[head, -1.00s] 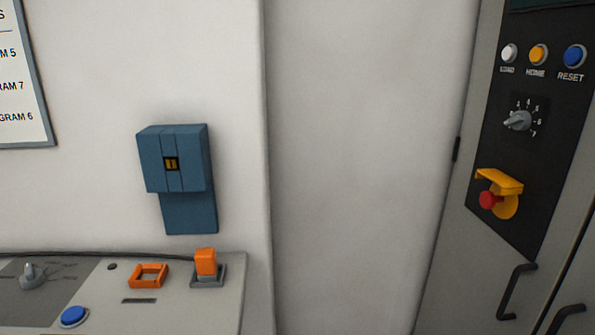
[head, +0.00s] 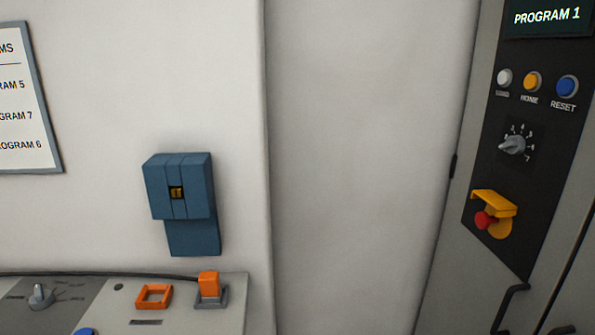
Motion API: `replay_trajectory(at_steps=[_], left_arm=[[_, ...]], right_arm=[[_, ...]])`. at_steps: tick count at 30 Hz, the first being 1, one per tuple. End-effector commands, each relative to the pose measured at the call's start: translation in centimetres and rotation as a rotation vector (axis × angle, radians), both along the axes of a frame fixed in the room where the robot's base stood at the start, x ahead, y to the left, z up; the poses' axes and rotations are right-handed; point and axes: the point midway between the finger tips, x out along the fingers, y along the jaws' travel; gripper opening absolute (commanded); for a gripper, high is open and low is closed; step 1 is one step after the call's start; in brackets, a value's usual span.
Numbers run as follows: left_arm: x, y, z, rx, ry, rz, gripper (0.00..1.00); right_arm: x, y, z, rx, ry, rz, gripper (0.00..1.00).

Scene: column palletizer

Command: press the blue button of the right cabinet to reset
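The right cabinet (head: 470,262) stands at the right edge of the head view, with a black control panel (head: 517,190) on its face. The blue button (head: 567,87) labelled RESET sits at the panel's upper right, beside the yellow HOME button (head: 531,82) and a white button (head: 504,78). The display (head: 546,17) above them reads PROGRAM 1. Neither gripper is in view.
Below the buttons are a grey rotary knob (head: 513,145) and a red stop button (head: 485,220) under a yellow guard. A console (head: 190,320) at lower left carries an orange frame, an orange switch and another blue button (head: 85,331). A blue box (head: 180,190) hangs on the wall.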

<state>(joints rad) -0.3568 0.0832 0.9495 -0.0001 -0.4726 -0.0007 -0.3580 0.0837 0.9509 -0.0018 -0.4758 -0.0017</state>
Motion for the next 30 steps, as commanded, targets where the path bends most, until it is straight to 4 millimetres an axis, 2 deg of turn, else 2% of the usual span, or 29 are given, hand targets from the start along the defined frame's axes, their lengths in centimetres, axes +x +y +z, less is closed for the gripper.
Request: replay_trajectory(at_steps=[5, 12, 14, 15, 30], left_arm=[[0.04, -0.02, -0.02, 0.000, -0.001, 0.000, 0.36], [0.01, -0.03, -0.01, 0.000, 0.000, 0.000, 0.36], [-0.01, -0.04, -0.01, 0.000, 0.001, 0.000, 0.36], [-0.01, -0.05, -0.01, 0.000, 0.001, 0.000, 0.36], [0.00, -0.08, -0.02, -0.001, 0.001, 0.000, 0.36]], right_arm=[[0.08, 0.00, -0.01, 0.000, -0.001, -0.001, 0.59], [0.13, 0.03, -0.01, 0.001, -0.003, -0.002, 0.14], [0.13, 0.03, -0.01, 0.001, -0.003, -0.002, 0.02], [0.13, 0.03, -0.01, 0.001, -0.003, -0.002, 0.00], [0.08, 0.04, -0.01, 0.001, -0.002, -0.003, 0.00]])
